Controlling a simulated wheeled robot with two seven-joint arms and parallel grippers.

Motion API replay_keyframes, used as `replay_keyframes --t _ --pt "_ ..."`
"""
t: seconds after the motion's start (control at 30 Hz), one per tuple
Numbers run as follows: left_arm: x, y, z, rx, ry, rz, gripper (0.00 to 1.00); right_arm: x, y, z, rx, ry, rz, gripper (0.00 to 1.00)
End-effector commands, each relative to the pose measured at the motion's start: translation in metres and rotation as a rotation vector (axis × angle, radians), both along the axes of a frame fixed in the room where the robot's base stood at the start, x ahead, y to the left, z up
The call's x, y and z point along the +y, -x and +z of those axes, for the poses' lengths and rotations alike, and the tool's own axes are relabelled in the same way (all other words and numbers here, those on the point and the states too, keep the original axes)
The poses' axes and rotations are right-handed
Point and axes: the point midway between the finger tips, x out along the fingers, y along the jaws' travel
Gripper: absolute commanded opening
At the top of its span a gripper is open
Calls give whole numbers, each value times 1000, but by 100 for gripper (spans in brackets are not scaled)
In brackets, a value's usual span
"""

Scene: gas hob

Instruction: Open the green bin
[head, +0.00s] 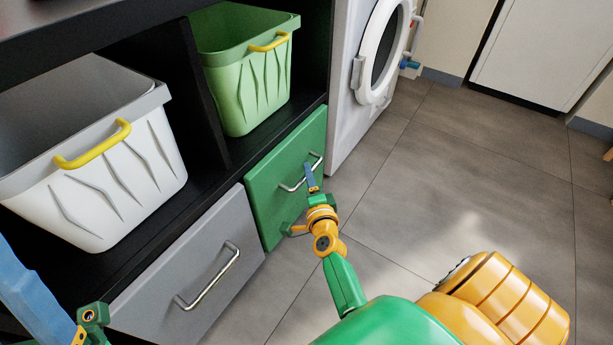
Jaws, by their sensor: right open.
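The green bin front (270,190) is a flat green panel at floor level, under the shelf, with a silver bar handle (301,174). It looks closed, roughly flush with the grey front beside it. My right gripper (301,203) is in front of this panel, near the handle, with its fingers apart and nothing seen between them.
A grey front (190,260) with a silver handle (210,277) adjoins on the left. Above stand a white basket (110,190) and a light green basket (250,85), both with yellow handles. A white washing machine (345,100) stands to the right. The tiled floor (440,180) is open.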

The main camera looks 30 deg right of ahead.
Motion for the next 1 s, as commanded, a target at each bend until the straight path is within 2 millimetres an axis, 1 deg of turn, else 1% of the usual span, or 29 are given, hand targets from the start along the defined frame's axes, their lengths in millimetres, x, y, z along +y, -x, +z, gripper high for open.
replay_keyframes --t 0.03,0.13,0.37,0.4,0.47,0.5,0.53,0.57,1.0 --pt "1 2 -4 -19 6 -1 50 -3 -7 -4 -3 0 -1 46" --pt "2 5 -2 -44 13 -3 50 -6 -14 -4 -1 -1 0 46" --pt "2 6 -1 -49 15 -5 50 -6 -16 -2 0 1 1 46" --pt "2 6 -1 -49 15 -5 50 -6 -15 -3 0 1 1 41" --pt "2 6 -1 -49 15 -5 50 -6 -15 -3 0 1 1 25" --pt "2 6 -1 -49 15 -5 50 -6 -15 -3 0 1 1 14" --pt "2 6 -1 -49 15 -5 50 -6 -15 -3 0 1 1 6" --pt "2 6 -1 -48 16 -4 50 -6 -15 -3 0 1 1 0" --pt "2 5 -1 -46 15 -4 50 -6 -15 -3 0 1 1 0"
